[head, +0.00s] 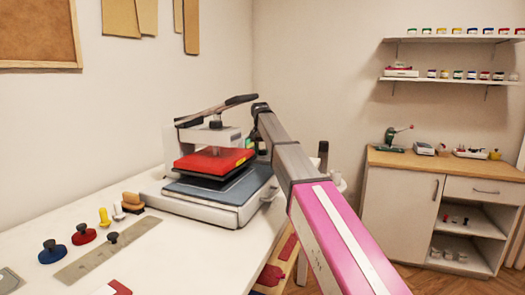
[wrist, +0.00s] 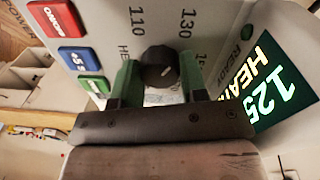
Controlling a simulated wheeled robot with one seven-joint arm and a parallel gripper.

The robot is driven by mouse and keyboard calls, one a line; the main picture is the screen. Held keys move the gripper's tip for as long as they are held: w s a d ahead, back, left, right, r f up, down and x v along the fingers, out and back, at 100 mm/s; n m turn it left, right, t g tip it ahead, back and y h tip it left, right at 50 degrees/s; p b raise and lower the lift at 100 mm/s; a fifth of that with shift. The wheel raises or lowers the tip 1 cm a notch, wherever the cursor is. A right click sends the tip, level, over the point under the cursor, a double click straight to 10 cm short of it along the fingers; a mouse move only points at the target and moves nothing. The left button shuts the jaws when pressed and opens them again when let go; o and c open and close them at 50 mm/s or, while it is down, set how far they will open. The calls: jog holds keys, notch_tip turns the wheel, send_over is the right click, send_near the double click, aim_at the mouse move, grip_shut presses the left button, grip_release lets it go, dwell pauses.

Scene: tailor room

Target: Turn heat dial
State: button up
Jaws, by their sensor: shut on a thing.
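The black heat dial (wrist: 158,66) sits on the light control panel (wrist: 215,20) in the wrist view, between the printed marks 110 and 130. My gripper (wrist: 159,76) has its two green fingers on either side of the dial and is shut on it. A light pointer line shows on the dial's right side.
Red, blue and green buttons (wrist: 72,57) line the panel left of the dial. On the white worktable (head: 160,255) are red and blue knobbed tools (head: 84,235) and a metal ruler (head: 105,250). A wooden-topped cabinet (head: 400,200) stands at the right.

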aim_at(261, 150)
jog(key=o, duration=0.9)
jog(key=shift+r, duration=0.1)
jog(key=r, duration=1)
jog(key=shift+a+r, duration=0.3)
